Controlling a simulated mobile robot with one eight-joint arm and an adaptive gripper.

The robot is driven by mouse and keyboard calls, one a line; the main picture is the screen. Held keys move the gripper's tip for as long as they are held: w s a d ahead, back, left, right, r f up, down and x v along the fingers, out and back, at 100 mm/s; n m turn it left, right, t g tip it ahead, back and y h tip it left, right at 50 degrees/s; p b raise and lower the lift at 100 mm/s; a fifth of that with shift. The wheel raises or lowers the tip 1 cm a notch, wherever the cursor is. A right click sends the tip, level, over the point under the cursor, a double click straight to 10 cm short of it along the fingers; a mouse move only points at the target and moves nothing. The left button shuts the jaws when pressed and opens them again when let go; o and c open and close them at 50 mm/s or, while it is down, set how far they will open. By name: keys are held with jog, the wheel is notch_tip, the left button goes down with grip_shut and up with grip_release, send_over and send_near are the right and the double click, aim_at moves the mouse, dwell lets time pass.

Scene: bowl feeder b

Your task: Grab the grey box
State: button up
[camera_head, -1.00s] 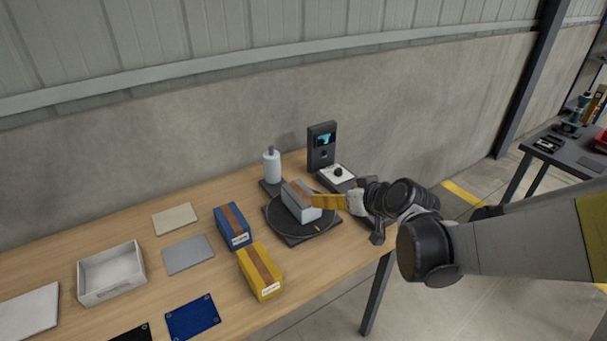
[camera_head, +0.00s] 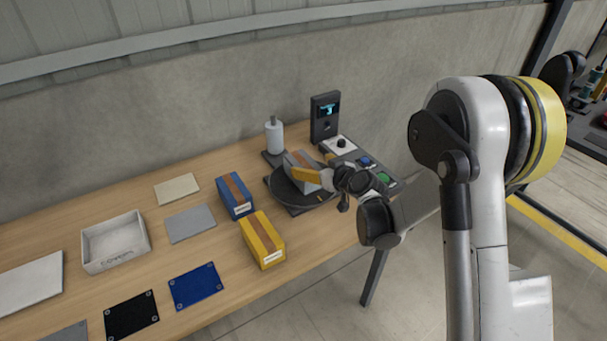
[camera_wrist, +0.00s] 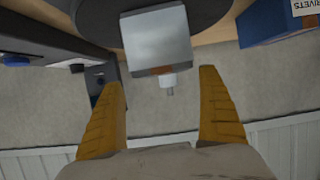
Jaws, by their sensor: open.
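The grey box (camera_head: 298,160) with a brown tape strip sits on the black round turntable (camera_head: 285,192). In the wrist view, the grey box (camera_wrist: 157,42) is at the top centre, ahead of and between the lines of my two fingers. My gripper (camera_head: 308,176) is at the turntable in the head view, with a yellow finger overlapping the box. In the wrist view my gripper (camera_wrist: 165,105) is open, with both yellow fingers spread wide and nothing between them. The finger covers part of the box in the head view.
A blue box (camera_head: 234,196) and a yellow box (camera_head: 262,240) stand left of the turntable. A white bottle (camera_head: 274,138) and a dark screen unit (camera_head: 325,118) stand behind it. A control panel (camera_head: 378,172) is at its right. A white bin (camera_head: 115,242) is farther left.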

aim_at(304, 163)
jog(key=x, duration=0.1)
jog(key=b+x, duration=0.2)
jog(key=x, duration=0.1)
jog(key=shift+s+a+f, duration=0.2)
jog(key=shift+s+a, duration=0.05)
jog(key=shift+a, duration=0.05)
jog(key=shift+w+a, duration=0.15)
jog(key=shift+w, duration=0.2)
jog(key=c, duration=1.5)
jog(key=shift+r, duration=0.15)
